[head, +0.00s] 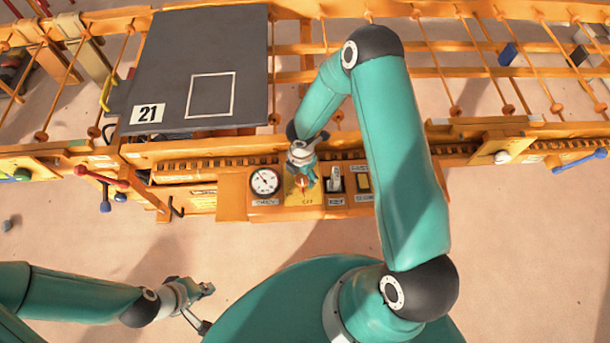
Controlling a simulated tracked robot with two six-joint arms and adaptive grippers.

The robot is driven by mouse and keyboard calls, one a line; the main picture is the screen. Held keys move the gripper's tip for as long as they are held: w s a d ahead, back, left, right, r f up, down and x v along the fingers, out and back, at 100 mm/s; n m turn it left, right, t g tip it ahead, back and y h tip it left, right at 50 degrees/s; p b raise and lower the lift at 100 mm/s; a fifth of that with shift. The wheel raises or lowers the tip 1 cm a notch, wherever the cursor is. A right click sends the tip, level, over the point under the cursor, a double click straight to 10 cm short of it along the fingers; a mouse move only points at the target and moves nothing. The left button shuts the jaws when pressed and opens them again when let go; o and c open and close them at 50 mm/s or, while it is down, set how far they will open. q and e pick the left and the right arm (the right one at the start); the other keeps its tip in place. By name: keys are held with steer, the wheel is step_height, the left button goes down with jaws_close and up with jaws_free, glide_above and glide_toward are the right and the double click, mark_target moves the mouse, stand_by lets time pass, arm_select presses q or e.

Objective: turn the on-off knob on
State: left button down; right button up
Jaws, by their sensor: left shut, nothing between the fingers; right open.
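The on-off knob (302,183) is a small reddish-orange part on a yellow plate (305,197) of the control panel, with partly readable lettering below it. My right gripper (306,178) is over the knob, with its fingers open around or just above it. The gripper hides much of the knob, so its pointing direction and any contact cannot be told. My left gripper (205,305) is shut and empty, low at the left, well away from the panel.
A round gauge (265,182) is left of the yellow plate. A pale lever switch (335,180) and a yellow button (363,183) are to its right. A dark board marked 21 (200,65) lies behind on the orange frame. Red-handled lever (103,177) stands at left.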

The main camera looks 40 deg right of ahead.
mark_target(301, 180)
steer(key=shift+f, duration=1.1)
